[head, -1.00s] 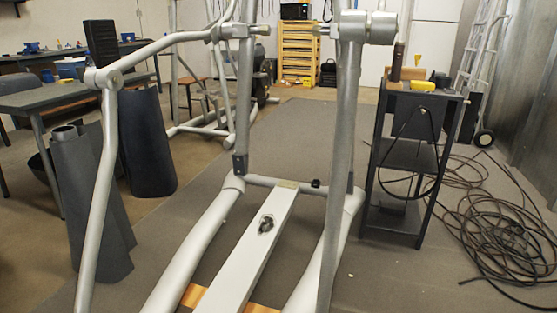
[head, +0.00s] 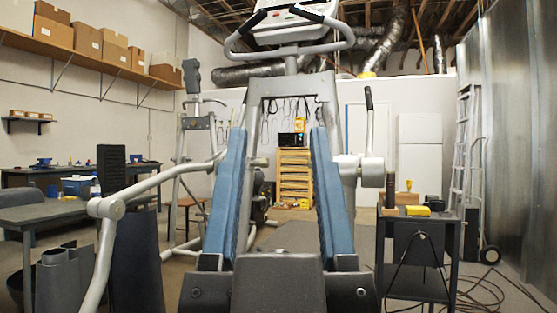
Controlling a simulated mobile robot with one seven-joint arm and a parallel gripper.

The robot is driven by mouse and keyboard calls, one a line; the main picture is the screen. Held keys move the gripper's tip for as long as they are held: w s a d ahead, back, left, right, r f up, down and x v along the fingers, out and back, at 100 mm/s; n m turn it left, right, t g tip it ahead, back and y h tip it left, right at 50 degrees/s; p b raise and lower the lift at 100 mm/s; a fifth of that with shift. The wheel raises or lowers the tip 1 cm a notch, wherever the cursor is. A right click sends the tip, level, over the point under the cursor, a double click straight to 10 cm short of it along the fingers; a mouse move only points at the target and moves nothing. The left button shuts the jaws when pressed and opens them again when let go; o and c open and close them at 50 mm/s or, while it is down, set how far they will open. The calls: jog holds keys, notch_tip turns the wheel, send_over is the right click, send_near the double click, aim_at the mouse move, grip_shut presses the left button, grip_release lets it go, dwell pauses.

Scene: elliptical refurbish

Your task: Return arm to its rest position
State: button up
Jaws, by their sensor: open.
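My gripper (head: 279,132) is in the lower middle of the head view, seen from behind. Its two long blue fingers stand apart on a dark grey base and point up and away from me. I see nothing held between them. The grey elliptical machine (head: 292,84) stands beyond the gripper, which hides much of its middle and lower frame. Its console and handlebars show above the fingertips. I cannot tell how far the fingers are from the machine's frame.
A dark cart (head: 418,240) with a yellow tool (head: 417,210) stands at right. Black cable (head: 490,292) lies on the floor beside it. A workbench (head: 45,214) and dark curved covers (head: 65,280) are at left. A ladder (head: 466,140) leans by the right wall.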

jog(key=shift+s+r, duration=0.15)
jog(key=shift+s, duration=0.05)
notch_tip(320, 180, up, 47)
jog(key=p, duration=4.7)
jog(key=shift+f, duration=0.25)
jog(key=shift+c, duration=0.4)
